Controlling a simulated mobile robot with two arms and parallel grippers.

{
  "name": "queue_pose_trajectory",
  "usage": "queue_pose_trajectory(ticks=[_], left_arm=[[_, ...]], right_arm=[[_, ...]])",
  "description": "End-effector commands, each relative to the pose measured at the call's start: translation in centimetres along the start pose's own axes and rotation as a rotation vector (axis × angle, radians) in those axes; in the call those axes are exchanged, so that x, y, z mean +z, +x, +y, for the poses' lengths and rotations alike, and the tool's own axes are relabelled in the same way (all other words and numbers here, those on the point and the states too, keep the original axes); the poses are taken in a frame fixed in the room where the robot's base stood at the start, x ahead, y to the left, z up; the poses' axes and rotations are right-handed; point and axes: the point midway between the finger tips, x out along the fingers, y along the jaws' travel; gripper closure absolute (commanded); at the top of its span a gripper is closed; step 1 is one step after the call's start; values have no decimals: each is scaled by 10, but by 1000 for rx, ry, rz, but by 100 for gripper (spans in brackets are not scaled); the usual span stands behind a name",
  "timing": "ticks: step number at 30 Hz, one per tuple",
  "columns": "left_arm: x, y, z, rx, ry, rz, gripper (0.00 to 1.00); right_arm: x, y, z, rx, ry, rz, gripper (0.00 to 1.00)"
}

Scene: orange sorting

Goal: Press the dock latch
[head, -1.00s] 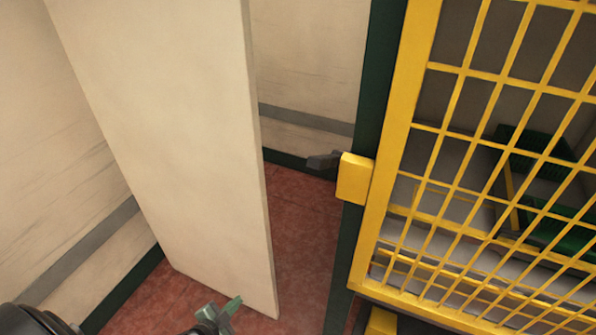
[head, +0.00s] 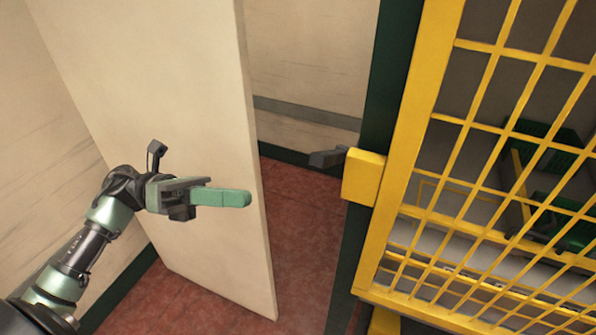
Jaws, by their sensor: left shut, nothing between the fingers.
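The latch shows as a yellow box (head: 363,177) on the edge of the yellow mesh gate, with a dark grey lever (head: 328,158) sticking out to its left. My left gripper (head: 248,198) has green fingers, shut and empty. It points right, in front of the cream panel, to the left of the lever and lower in the picture. A clear gap shows between the fingertips and the lever. My right gripper is not in view.
The cream panel (head: 170,60) stands upright behind my left arm. The yellow mesh gate (head: 420,90) and dark green post (head: 385,100) fill the right. Green crates (head: 545,150) show behind the mesh. Red floor (head: 300,220) lies open between panel and post.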

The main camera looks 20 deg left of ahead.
Motion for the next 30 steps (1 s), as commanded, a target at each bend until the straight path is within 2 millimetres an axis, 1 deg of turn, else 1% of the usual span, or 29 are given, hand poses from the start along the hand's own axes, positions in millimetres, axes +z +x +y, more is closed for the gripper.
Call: queue_pose_trajectory(ticks=[8,11,14,17,24,26,30], left_arm=[[1,0,0,0,-2,-3,100],[2,6,0,-1,-3,-3,100],[3,18,-2,-1,-4,-4,100],[5,37,-3,-3,-4,-4,100],[6,90,-4,-4,-4,-7,100],[6,102,-3,-3,-4,-6,100],[27,107,-2,1,-1,-5,100]], right_arm=[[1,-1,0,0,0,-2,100],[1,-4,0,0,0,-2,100],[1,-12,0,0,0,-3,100],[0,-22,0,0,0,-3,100],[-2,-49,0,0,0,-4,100],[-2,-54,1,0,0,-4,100],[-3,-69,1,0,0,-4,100]])
